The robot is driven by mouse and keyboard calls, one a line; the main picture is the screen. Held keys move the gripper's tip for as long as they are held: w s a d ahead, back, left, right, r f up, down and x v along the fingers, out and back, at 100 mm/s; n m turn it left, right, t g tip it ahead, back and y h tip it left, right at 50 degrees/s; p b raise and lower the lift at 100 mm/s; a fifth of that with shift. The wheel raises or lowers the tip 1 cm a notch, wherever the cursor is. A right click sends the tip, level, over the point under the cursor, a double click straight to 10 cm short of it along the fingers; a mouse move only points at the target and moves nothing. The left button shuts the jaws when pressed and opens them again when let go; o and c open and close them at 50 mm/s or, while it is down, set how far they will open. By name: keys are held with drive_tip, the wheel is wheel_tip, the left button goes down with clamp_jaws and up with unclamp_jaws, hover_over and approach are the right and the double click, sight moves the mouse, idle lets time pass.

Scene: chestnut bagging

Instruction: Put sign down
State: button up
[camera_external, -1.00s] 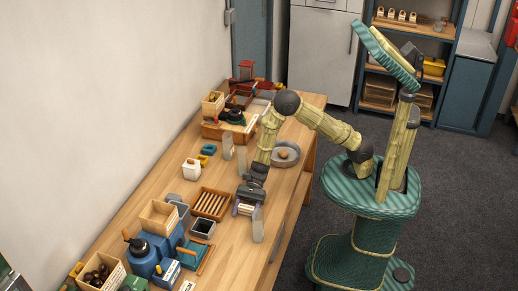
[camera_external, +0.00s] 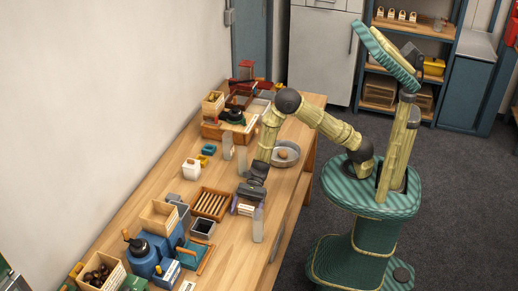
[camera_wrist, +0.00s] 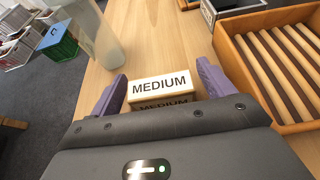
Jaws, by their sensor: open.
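The sign (camera_wrist: 160,85), a small cream block with "MEDIUM" in black letters, sits on the wooden table (camera_wrist: 150,35). It also shows in the external view (camera_external: 245,210) near the table's front edge. My gripper (camera_wrist: 161,78) is open, with one purple finger on each side of the sign. Gaps show between the sign and both fingers. In the external view my gripper (camera_external: 247,205) is low over the table. The sign's lower part is partly hidden by the gripper body in the wrist view.
A wooden tray with slats (camera_external: 210,203) stands close on the left of the sign in the external view. A clear upright container (camera_external: 258,226) stands close on its other side. A dark square bin (camera_external: 203,228) is nearby. Bare table lies toward the front.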

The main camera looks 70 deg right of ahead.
drive_tip(key=v, duration=1.1)
drive_tip(key=shift+d+b, duration=0.15)
drive_tip(key=shift+b, duration=0.15)
